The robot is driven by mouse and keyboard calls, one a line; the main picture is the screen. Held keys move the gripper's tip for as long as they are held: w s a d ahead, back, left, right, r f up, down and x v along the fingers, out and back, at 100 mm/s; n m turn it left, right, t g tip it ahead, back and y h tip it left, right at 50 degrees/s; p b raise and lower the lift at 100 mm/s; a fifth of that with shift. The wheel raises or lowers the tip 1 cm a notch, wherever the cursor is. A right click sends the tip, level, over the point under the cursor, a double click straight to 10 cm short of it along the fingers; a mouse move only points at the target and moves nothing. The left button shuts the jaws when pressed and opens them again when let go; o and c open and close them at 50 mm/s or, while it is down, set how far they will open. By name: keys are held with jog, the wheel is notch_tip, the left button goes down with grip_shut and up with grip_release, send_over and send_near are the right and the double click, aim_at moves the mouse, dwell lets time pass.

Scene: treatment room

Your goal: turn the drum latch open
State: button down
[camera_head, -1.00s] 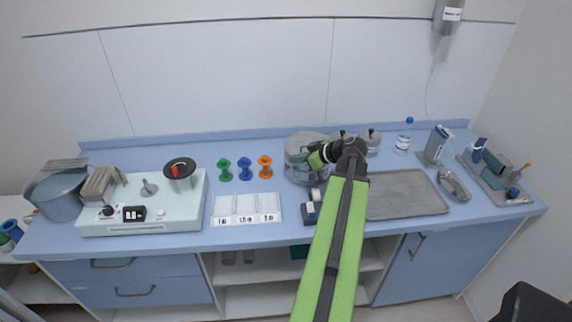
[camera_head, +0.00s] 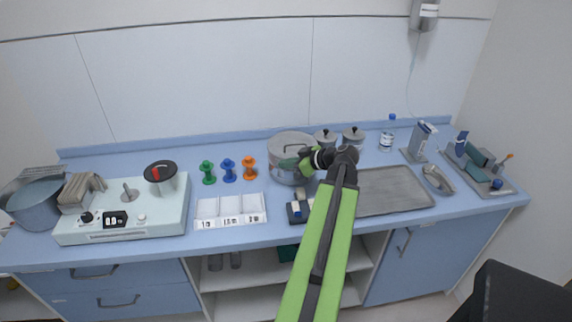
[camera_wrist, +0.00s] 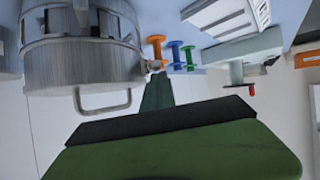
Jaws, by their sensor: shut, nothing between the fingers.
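The drum (camera_head: 284,174) is a grey metal cylinder with a lid, near the middle of the counter. In the wrist view, which looks upside down, its ribbed body (camera_wrist: 75,66) fills the upper left, with a wire handle (camera_wrist: 104,109) below it. Dark grey fittings (camera_wrist: 82,14) show on its side at the top edge; I cannot tell for sure which part is the latch. My gripper (camera_head: 296,162) is shut and empty, at the drum's right side in the head view. Whether it touches the drum is unclear.
Two lidded jars (camera_head: 352,139) and a bottle (camera_head: 387,141) stand right of the drum. A grey tray (camera_head: 395,192) lies in front of them. Green, blue and orange spools (camera_head: 248,168), a white three-part tray (camera_head: 230,209) and a pale device (camera_head: 125,215) are to the left.

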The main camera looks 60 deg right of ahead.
jog(key=shift+w, duration=0.1)
jog(key=shift+w, duration=0.65)
jog(key=p+v, duration=0.8)
jog(key=v, duration=0.9)
jog(key=shift+s, duration=0.2)
jog(key=shift+a, duration=0.1)
